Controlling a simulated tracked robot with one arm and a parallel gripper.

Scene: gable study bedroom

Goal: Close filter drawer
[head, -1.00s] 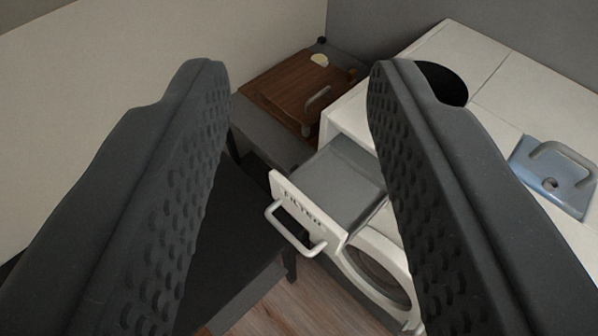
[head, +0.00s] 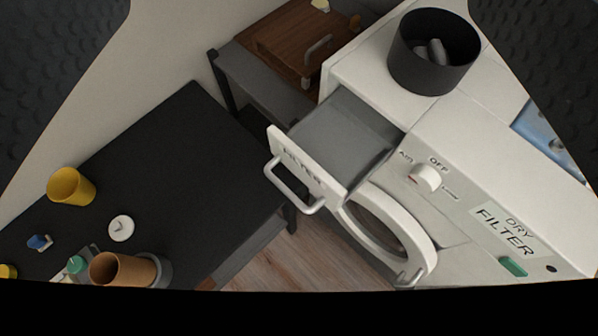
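The filter drawer (head: 345,140) is pulled out of the white machine's upper left front. Its white front panel (head: 303,168) carries a partly legible FILTER label and a grey bar handle (head: 292,192). The drawer's grey inside looks empty. My gripper (head: 300,60) shows as two dark fingers, one at each upper corner, spread wide apart with nothing between them. Their tips are out of frame. The gripper is apart from the drawer, which appears between the fingers.
The white machine (head: 470,160) has a knob (head: 425,178), a round door (head: 388,235) and a dark bin (head: 433,52) on top. A black table (head: 180,150) at left holds a yellow cup (head: 71,187) and a brown cup (head: 122,270). A wooden box (head: 290,45) stands behind.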

